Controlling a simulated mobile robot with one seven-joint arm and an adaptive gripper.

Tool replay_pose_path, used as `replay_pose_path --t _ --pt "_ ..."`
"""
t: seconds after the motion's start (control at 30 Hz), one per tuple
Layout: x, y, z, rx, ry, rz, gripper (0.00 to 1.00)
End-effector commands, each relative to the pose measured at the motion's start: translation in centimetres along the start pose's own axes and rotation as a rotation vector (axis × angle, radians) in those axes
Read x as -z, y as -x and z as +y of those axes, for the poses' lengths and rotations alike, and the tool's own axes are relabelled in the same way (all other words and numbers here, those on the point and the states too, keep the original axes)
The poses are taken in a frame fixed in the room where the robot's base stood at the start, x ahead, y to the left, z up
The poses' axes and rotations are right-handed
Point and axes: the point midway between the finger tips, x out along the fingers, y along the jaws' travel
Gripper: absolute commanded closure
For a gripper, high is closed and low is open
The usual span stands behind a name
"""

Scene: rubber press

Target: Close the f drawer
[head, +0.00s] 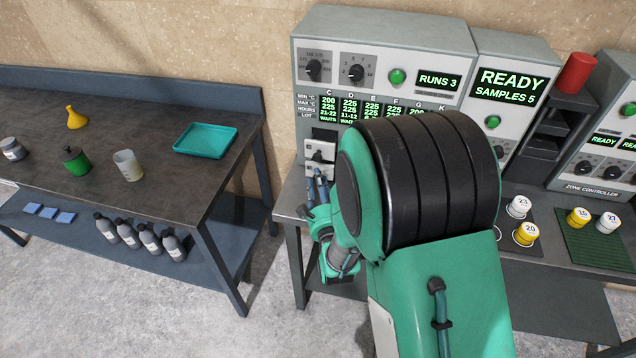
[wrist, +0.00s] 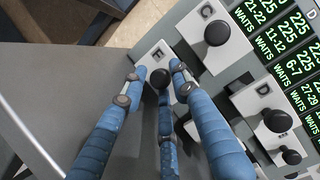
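The f drawer (wrist: 145,62) shows a pale front with a dark round knob (wrist: 160,78) in the wrist view; its letter looks like F. The front appears to stand out from the panel holding the C drawer (wrist: 215,35). My gripper (wrist: 154,70) has blue fingers spread on both sides of the knob, with a third finger below it. I see no clear grip on the knob. In the head view my gripper (head: 317,180) is at the pale drawer fronts (head: 320,151) on the machine's left; my arm hides the drawers farther right.
The D drawer (wrist: 265,110) and a further knob lie close on the right in the wrist view. The machine (head: 380,50) stands on a grey bench. Numbered jars (head: 525,233) stand to the right. A separate table (head: 90,185) is at left, with bare floor between.

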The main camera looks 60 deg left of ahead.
Motion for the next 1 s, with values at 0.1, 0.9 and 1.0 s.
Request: replay_pose_path --t 0.1,0.9,1.0 --pt "0.0 0.0 0.0 0.000 0.000 0.000 0.71" --pt "1.7 -4.0 -0.1 0.003 -0.001 0.001 1.00" --pt "2.1 -5.2 0.0 0.001 -0.001 0.000 1.00"
